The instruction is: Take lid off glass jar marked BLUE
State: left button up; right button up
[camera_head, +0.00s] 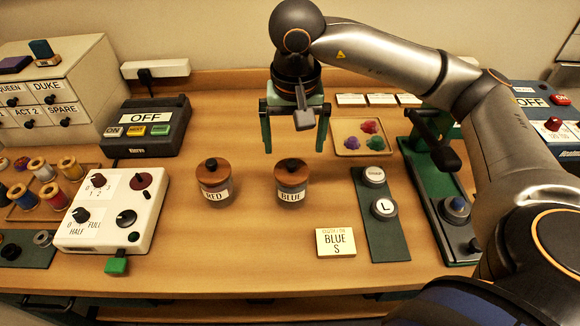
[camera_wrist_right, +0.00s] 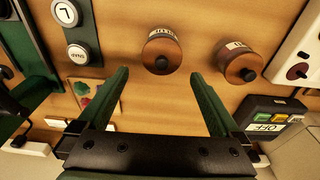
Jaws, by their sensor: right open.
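The glass jar marked BLUE (camera_head: 291,194) stands upright on the table near the middle of the head view. Its round wooden lid (camera_head: 291,172) with a dark knob sits on it. My right gripper (camera_head: 295,145) is open and empty, above and slightly behind this jar. In the right wrist view, the BLUE jar's lid (camera_wrist_right: 162,55) shows beyond and between the open green fingers (camera_wrist_right: 160,90), with no contact. The left gripper is not in view.
A matching jar marked RED (camera_head: 214,192) stands to the left. A BLUE S card (camera_head: 335,242) lies in front. A dark strip with round buttons (camera_head: 382,225) is at right, a white knob panel (camera_head: 110,215) at left. A tray with coloured pieces (camera_head: 361,138) lies behind.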

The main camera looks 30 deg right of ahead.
aim_at(291, 163)
jog(key=f, duration=0.4)
jog(key=w+f+p, duration=0.1)
jog(key=f, duration=0.2)
jog(key=shift+w+d+f, duration=0.1)
jog(key=shift+d, duration=0.05)
jog(key=c, duration=1)
